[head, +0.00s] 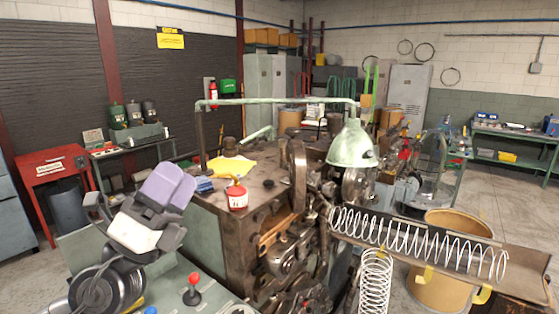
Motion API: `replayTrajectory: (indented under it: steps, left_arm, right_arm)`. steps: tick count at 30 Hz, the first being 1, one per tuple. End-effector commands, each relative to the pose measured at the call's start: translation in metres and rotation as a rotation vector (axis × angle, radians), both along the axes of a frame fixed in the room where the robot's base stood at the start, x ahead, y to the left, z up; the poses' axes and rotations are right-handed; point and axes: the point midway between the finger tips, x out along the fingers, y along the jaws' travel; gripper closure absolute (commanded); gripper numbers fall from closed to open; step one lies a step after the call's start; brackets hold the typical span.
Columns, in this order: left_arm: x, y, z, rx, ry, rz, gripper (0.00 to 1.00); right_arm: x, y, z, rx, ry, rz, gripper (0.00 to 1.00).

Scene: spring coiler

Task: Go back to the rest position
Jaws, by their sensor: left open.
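My left gripper (108,205) is in the lower left of the head view, its dark fingers beside the white and purple parts of my arm. It is open and I see nothing held in it. It is raised in front of the left side of the spring coiler (225,225), apart from the red-and-white can (237,196) on the machine's top. The exact gap to the machine is hard to judge. My right gripper is not in view.
A red-knobbed lever (193,290) stands near my left arm. A green lamp (350,146) hangs over the coiler. A long spring (420,240) lies in a tray at right, above a yellowish barrel (440,292). A red cabinet (50,168) stands at left. Floor at far right is clear.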

Motion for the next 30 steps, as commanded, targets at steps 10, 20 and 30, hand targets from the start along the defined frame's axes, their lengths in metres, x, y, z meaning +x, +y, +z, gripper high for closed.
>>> replayTrajectory:
  steps: [10, 20, 30]
  left_arm:
    - [-0.012, 0.075, -0.046, -0.919, 0.515, 0.076, 0.35]
    - [-0.055, 0.068, -0.254, -1.317, 1.263, 0.149, 0.35]
    - [-0.143, 0.073, -0.412, -1.586, 1.604, 0.274, 0.35]
  right_arm:
    - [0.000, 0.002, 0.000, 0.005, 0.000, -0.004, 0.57]
    - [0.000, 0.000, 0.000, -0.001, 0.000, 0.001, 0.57]
    - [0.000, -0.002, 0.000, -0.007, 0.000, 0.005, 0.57]
